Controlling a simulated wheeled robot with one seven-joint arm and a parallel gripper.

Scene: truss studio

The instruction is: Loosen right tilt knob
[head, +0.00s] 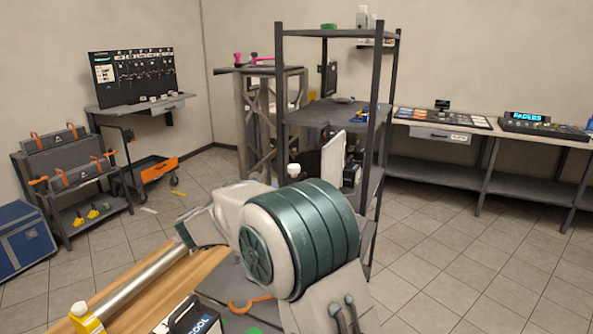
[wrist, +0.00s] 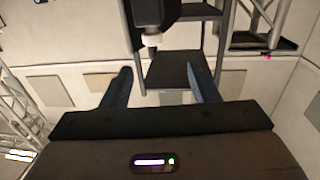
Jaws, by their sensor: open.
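My gripper (wrist: 160,64) shows in the wrist view with its two dark blue fingers spread apart and nothing between them. Beyond the fingertips, near the top centre, is a dark fixture (wrist: 154,14) with a pale, short cylindrical piece (wrist: 151,40) at its lower end. I cannot tell whether this piece is the right tilt knob. It looks apart from both fingers. In the head view my gripper is not visible, and my arm covers the lower middle. No tilt knob can be made out with certainty there.
A tall dark shelf rack (head: 331,33) stands behind my arm, with a truss stand (head: 244,120) to its left. A long bench (head: 475,140) with consoles runs along the right wall. A wooden surface (head: 128,290) lies at the lower left. Tiled floor is open at the right.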

